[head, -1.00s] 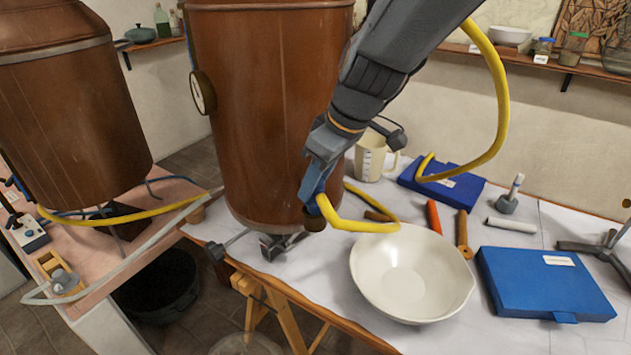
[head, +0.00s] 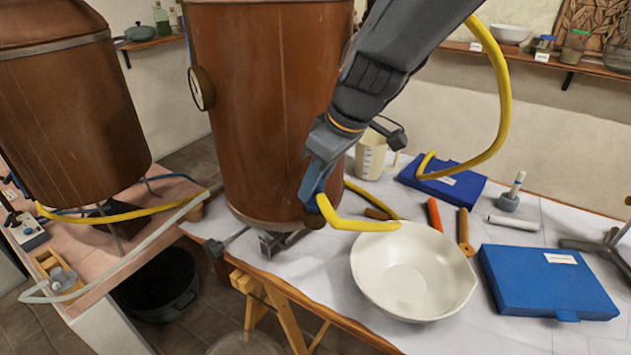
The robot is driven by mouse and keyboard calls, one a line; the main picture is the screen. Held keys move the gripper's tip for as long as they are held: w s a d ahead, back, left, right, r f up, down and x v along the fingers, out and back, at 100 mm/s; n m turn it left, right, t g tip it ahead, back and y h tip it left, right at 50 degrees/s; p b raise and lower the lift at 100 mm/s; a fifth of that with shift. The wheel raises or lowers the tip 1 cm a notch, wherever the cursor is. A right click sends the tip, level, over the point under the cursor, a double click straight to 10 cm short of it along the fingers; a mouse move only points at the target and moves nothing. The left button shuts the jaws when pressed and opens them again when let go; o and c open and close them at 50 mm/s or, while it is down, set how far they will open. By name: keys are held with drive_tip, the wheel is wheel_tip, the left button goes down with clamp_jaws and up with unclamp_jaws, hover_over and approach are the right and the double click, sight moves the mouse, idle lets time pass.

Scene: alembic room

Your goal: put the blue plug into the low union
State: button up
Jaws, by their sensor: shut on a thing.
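My gripper (head: 315,188) is at the lower right side of the middle copper vessel (head: 262,110). It is shut on the blue plug (head: 311,184), which is mostly covered by the fingers. A yellow hose (head: 355,225) comes out at the fingertips and loops right over the bowl's rim. A small dark brass fitting, seemingly the low union (head: 314,220), shows at the vessel's lower edge just below the fingertips. I cannot tell whether the plug touches it or is in it.
A white bowl (head: 412,285) stands close in front, right of the vessel. A measuring jug (head: 370,158), blue cases (head: 548,285) and tools lie on the table behind and to the right. The vessel's metal foot (head: 272,243) is near the table edge. A second copper vessel (head: 65,110) stands left.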

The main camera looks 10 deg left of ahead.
drive_tip(key=shift+f+b, duration=0.75)
drive_tip(key=shift+b, duration=0.15)
idle(2.2)
drive_tip(key=o, duration=1.2)
drive_tip(key=shift+c, duration=0.2)
drive_tip(key=shift+r, duration=0.2)
drive_tip(key=shift+r+p, duration=2.3)
drive_tip(key=shift+r, duration=1.05)
